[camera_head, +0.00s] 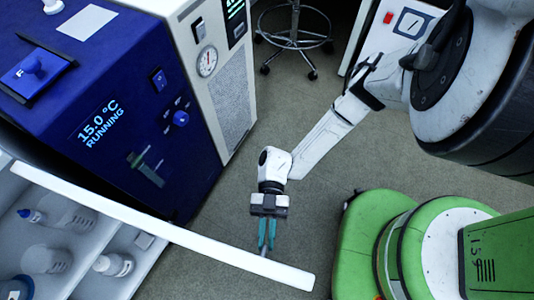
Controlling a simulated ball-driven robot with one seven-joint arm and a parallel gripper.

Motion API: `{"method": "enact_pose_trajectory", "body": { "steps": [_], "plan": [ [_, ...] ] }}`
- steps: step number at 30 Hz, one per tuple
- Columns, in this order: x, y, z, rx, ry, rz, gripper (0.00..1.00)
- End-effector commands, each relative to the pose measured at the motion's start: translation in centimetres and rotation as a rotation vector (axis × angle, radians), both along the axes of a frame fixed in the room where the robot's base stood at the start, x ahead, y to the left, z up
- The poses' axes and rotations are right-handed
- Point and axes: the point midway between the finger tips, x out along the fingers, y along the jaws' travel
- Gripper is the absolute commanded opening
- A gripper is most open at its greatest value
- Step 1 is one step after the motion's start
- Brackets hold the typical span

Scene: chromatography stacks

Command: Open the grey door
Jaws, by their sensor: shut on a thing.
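The grey door (165,228) shows as a long pale strip, its top edge seen from above. It stands swung out from the shelf cabinet, its right end out over the floor. My gripper (266,246) is near that right end, on the door's far side. Its teal fingers point down toward the door and are shut on what seems to be the door's handle, a small grey piece mostly hidden between the fingers and the door. The door's far face cannot be seen.
The open cabinet (148,262) holds several bottles (113,264) on shelves. A blue machine (118,105) reading 15.0 °C RUNNING and a white gauge unit (222,70) stand behind the door. A stool base (294,40) is at the back. Carpet floor (285,115) is clear around my arm.

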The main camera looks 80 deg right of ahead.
Motion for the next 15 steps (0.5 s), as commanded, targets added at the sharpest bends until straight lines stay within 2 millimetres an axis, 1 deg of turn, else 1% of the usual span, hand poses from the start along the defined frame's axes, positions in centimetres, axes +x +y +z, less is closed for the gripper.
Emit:
{"method": "enact_pose_trajectory", "body": {
  "steps": [1, 2, 3, 10, 11, 15],
  "plan": [
    [1.26, -0.32, -0.06, -0.007, -0.004, -0.038, 0.0],
    [1.26, -0.32, -0.07, -0.007, -0.004, -0.038, 0.0],
    [1.26, -0.33, -0.07, -0.007, -0.004, -0.038, 0.15],
    [1.19, -0.31, -0.05, -0.006, -0.004, -0.036, 0.38],
    [1.17, -0.31, -0.05, -0.006, -0.004, -0.035, 0.39],
    [1.05, -0.28, -0.03, -0.005, -0.004, -0.031, 0.39]
  ]
}}
